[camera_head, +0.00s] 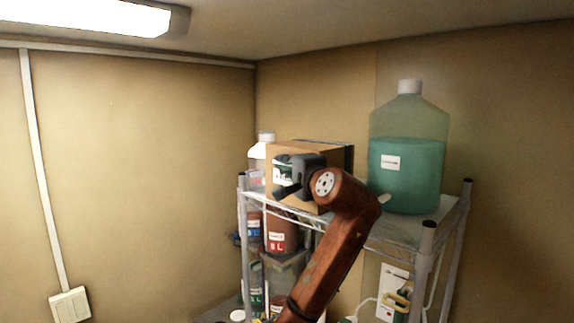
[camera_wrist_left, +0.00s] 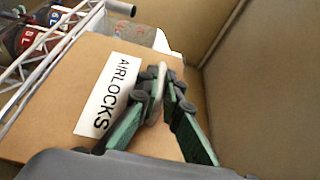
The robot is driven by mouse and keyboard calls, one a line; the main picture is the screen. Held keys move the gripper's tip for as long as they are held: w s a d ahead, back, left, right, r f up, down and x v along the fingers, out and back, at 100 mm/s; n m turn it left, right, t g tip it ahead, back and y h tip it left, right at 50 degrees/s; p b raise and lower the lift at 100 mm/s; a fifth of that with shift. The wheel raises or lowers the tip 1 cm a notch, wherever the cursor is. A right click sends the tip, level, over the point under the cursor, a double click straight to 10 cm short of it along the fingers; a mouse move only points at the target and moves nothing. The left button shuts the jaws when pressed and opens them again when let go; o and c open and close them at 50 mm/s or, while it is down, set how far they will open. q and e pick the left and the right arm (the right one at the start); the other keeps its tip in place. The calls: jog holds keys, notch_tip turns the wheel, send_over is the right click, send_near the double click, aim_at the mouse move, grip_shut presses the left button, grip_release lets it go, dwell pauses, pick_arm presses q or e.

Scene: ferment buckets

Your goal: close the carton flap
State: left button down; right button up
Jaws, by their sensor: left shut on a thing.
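The carton (camera_head: 330,165) is a brown cardboard box on the top shelf of the wire rack. In the left wrist view its brown flap (camera_wrist_left: 65,95) fills much of the picture and bears a white label reading AIRLOCKS. My left gripper (camera_head: 278,180) is at the carton's front left face and hides part of it. In the left wrist view my left gripper (camera_wrist_left: 160,75) has its green-padded fingers closed together on a narrow pale part at the flap. The fingers hide most of that part. How far the flap stands open cannot be told. My right gripper is out of view.
A large jug of green liquid (camera_head: 408,165) stands right of the carton on the same shelf. A white-capped bottle (camera_head: 262,150) stands behind the carton at left. Rack posts (camera_head: 426,245) stand at the front.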

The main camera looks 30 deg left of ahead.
pick_arm(q)
jog(key=c, duration=2.1)
grip_release()
jog(key=shift+w, duration=0.1)
jog(key=shift+d, duration=0.15)
jog(key=v, duration=1.2)
